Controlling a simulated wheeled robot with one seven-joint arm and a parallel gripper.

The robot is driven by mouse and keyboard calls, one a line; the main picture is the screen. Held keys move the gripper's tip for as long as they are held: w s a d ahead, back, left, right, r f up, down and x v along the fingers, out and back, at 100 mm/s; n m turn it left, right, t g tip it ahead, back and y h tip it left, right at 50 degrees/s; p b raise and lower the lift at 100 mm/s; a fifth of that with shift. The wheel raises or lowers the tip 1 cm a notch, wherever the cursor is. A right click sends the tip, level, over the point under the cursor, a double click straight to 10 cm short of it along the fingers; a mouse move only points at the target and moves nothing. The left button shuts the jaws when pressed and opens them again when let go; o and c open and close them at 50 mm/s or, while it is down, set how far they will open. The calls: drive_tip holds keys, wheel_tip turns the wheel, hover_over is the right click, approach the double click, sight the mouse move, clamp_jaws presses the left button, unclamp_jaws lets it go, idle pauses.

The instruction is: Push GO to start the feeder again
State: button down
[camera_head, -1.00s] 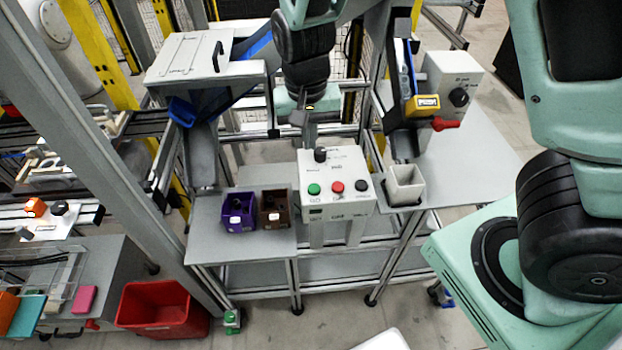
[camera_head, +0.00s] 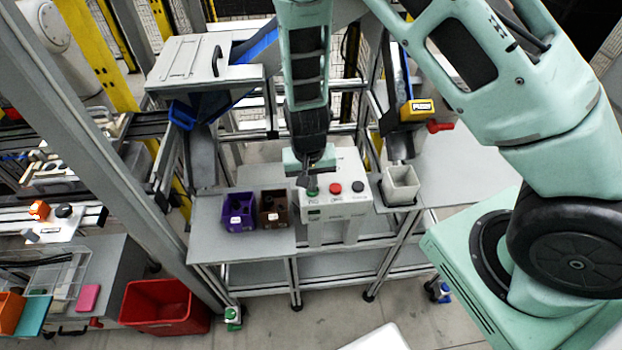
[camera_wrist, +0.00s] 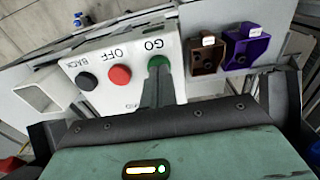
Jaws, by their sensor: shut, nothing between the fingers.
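The control box (camera_head: 340,208) is pale and stands on the middle stand. In the wrist view (camera_wrist: 125,50) its face carries a green button marked GO, a red one marked OFF and a black one marked BACK. My gripper (camera_head: 311,190) is shut and empty, pointing down at the green GO button (camera_wrist: 159,61). In the wrist view the fingertips (camera_wrist: 158,72) overlap the button's near edge; I cannot tell whether they touch or press it. The red button (camera_head: 335,188) and black button (camera_head: 358,186) are clear to the right in the head view.
A purple bin (camera_head: 238,211) and a brown bin (camera_head: 273,208) stand left of the box. A white cup-like bin (camera_head: 401,185) stands to its right. A red crate (camera_head: 165,306) is on the floor. Chutes (camera_head: 203,155) rise behind.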

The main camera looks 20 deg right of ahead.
drive_tip(key=shift+f, duration=0.15)
drive_tip(key=shift+f+b, duration=0.75)
drive_tip(key=shift+b, duration=0.05)
drive_tip(key=shift+s+f, duration=0.2)
drive_tip(key=shift+s, duration=0.05)
drive_tip(key=r+p, duration=0.2)
drive_tip(key=r, duration=0.1)
drive_tip(key=r+p, duration=0.1)
drive_tip(key=shift+w+r, duration=0.2)
drive_tip(key=shift+w, duration=0.1)
wheel_tip(320, 180, up, 10)
drive_tip(key=b, duration=0.2)
drive_tip(key=shift+a+r, duration=0.25)
drive_tip(key=shift+a, duration=0.1)
drive_tip(key=shift+s, duration=0.1)
